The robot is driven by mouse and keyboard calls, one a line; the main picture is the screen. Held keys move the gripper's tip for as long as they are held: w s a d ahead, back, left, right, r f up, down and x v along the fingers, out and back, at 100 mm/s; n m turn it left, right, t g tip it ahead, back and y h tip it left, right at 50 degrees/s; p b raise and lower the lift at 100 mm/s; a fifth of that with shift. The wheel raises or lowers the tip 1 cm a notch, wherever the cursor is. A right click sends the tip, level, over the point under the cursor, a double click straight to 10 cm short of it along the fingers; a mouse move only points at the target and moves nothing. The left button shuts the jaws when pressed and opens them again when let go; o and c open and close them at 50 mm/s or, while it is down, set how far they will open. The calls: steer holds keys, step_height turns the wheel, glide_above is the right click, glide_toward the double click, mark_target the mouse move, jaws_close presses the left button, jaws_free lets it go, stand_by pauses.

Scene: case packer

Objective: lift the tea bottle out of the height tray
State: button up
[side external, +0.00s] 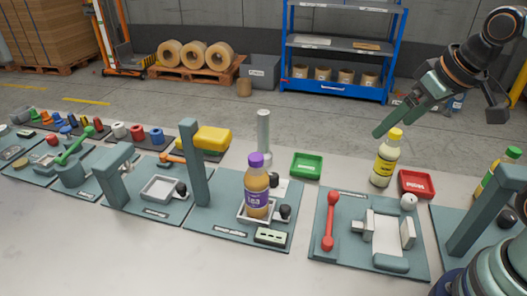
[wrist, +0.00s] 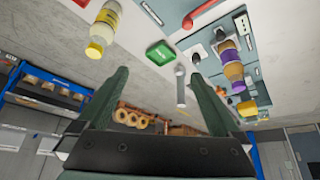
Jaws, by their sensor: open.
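The tea bottle (side external: 257,195), amber with a purple cap and purple label, stands upright in the small white height tray (side external: 243,217) at a station with a tall grey-green post. It also shows at the right of the wrist view (wrist: 233,72), upside down in that picture. My gripper (side external: 389,116) is up at the right in the side view, well away from the tea bottle and near the top of a yellow-capped bottle. In the wrist view its two fingers (wrist: 160,76) are spread apart with nothing between them.
The yellow-capped bottle (side external: 386,163) stands beside a red tray (side external: 416,184). A green tray (side external: 306,166) lies behind the tea bottle's station. The post (side external: 194,165) rises left of the tea bottle. A yellow block (side external: 213,138) is behind it. A green-capped bottle (side external: 499,172) is far right.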

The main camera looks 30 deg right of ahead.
steer(key=w+a+r+m+g, duration=0.2)
steer(key=w+a+r+m, duration=0.1)
steer(key=w+a+m, duration=0.15)
steer(key=m+g, duration=0.3)
steer(key=m, duration=0.9)
glide_above(257, 171)
steer(key=w+d, duration=0.1)
steer(key=shift+n, duration=0.25)
step_height(257, 171, down, 4)
steer(key=shift+d+f, duration=0.1)
steer(key=shift+w+a+f+g, duration=0.15)
steer(key=shift+a+f+g, duration=0.15)
steer(key=shift+a, duration=0.1)
steer(key=shift+m, duration=0.4)
step_height(257, 171, down, 6)
steer(key=shift+f, duration=0.25)
steer(key=shift+w+d+f, duration=0.1)
steer(key=shift+f, duration=1.25)
steer(key=shift+d+f, duration=0.1)
steer(key=shift+f, duration=1.25)
steer(key=shift+r, duration=0.1)
jaws_close()
